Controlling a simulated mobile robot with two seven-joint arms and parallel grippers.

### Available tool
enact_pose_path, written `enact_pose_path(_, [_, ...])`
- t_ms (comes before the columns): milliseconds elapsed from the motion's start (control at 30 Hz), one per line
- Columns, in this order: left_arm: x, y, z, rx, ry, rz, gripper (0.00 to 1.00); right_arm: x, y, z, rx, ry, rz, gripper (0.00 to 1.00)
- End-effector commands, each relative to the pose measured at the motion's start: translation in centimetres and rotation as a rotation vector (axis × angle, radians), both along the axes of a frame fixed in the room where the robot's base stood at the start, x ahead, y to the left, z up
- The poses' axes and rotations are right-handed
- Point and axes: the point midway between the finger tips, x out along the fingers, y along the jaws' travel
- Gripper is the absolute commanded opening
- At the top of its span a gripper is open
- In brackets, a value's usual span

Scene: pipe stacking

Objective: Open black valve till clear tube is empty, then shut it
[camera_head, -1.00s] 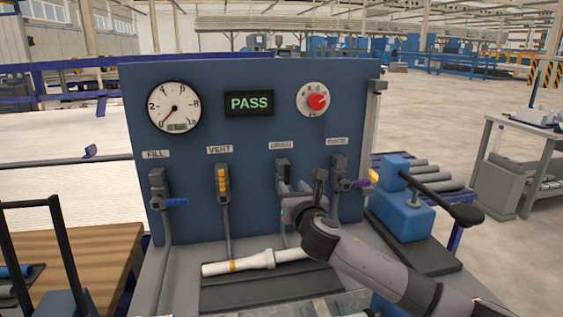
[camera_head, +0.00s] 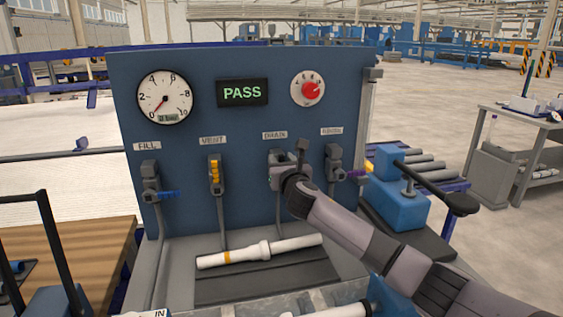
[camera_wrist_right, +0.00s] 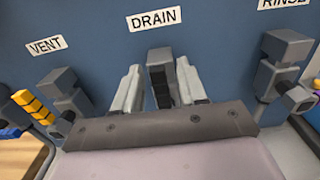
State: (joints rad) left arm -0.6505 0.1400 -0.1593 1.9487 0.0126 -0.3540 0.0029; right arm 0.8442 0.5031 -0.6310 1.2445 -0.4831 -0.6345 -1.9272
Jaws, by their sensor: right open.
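The black valve under the DRAIN label shows in the right wrist view (camera_wrist_right: 160,82), its dark handle upright between my two fingers. My right gripper (camera_wrist_right: 159,72) is open, with one pale finger on each side of the handle; I cannot tell whether either touches it. In the head view, my right gripper (camera_head: 284,168) is at the drain valve and hides most of it. I cannot pick out a clear tube or its liquid level. My left gripper is not in view.
The fill valve (camera_head: 152,182) has a blue handle, the vent valve (camera_head: 215,175) a yellow one. The rinse valve (camera_head: 335,165) stands close to the right of my gripper. A white pipe (camera_head: 278,246) lies below. The gauge (camera_head: 164,97) reads near zero; the display (camera_head: 242,93) says PASS.

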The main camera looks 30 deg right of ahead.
Motion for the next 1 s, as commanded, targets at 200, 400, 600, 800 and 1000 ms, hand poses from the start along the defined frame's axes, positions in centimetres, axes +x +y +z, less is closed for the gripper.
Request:
enact_pose_path(200, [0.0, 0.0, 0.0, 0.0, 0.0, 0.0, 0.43, 0.3, 0.0, 0.1, 0.001, -0.001, 0.001, 0.41])
enact_pose_path(400, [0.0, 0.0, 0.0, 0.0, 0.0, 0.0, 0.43, 0.3, 0.0, 0.0, 0.001, -0.001, 0.001, 0.35])
enact_pose_path(600, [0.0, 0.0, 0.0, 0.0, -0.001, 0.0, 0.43, 0.3, 0.0, 0.0, 0.001, 0.0, 0.001, 0.0])
enact_pose_path(800, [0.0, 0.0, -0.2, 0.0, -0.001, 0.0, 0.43, 0.5, 0.0, 0.0, 0.008, -0.002, 0.001, 0.0])
enact_pose_path(1000, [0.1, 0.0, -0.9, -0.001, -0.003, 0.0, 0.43, 1.5, -0.2, -0.2, 0.055, -0.014, 0.0, 0.0])
